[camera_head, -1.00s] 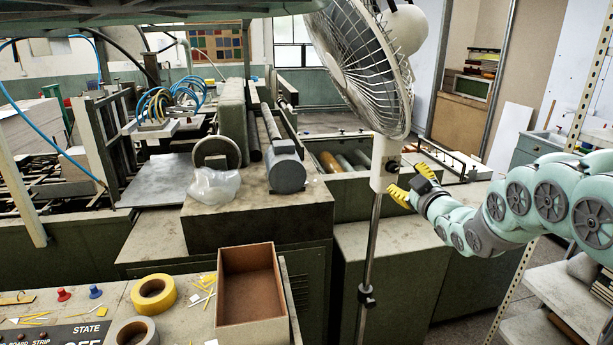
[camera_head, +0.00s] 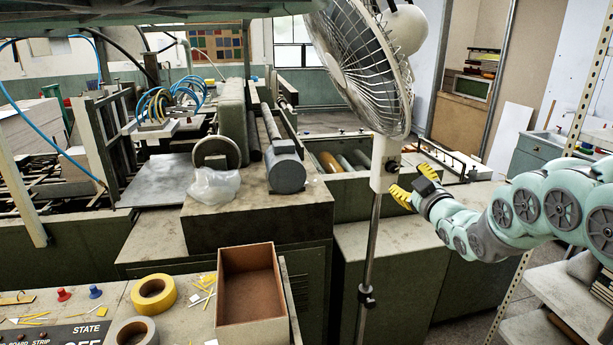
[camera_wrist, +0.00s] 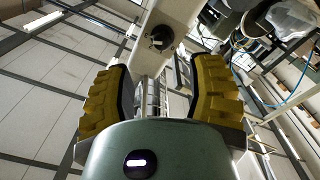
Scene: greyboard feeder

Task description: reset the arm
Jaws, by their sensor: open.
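My gripper (camera_head: 414,188) has yellow ridged fingers and is at the right of the head view, at the end of my pale green arm. It is just right of the fan's white control box and pole. In the wrist view my gripper (camera_wrist: 160,95) has its two fingers spread apart, with nothing held between them. A white fan part with a dark knob (camera_wrist: 160,38) shows beyond the fingers. Whether the gripper touches the fan cannot be told.
The standing fan (camera_head: 376,175) rises close left of my gripper. Shelves (camera_head: 560,300) stand below my arm at right. An open brown box (camera_head: 250,290), a yellow tape roll (camera_head: 153,294) and a grey tape roll (camera_head: 134,331) lie on the bench at lower left.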

